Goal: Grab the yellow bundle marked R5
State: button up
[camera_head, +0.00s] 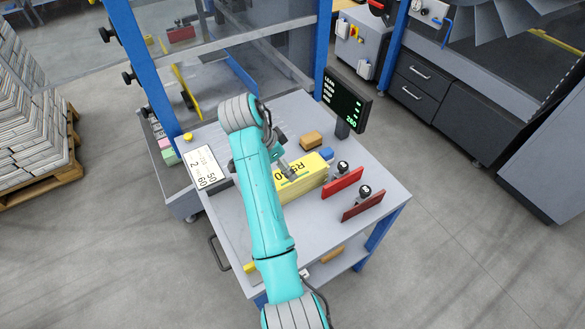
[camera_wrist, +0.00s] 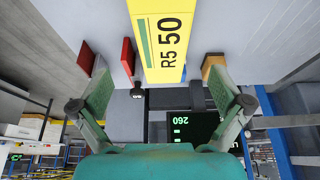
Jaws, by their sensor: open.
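The yellow bundle (camera_head: 312,173) lies on the grey table, partly hidden behind my arm. Its top reads R5 50 in the wrist view (camera_wrist: 160,45), with a green stripe beside the text. My gripper (camera_head: 288,172) is at the bundle's left part in the head view, and its fingers are hard to make out there. In the wrist view my gripper (camera_wrist: 160,75) is open, with one finger on each side of the bundle's line. The bundle shows between and beyond the fingertips. I see no contact with it.
Two red blocks (camera_head: 342,183) (camera_head: 363,203) with black-knobbed parts stand right of the bundle. A brown block (camera_head: 311,139) and a blue block (camera_head: 326,154) sit behind it. A screen (camera_head: 345,100) stands at the back.

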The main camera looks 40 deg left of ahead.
jog(key=x, duration=1)
jog(key=shift+a+f, duration=0.2)
jog(key=shift+f, duration=0.05)
jog(key=c, duration=1.8)
jog(key=shift+w+r, duration=0.1)
jog(key=shift+r, duration=0.05)
jog(key=shift+c, duration=0.5)
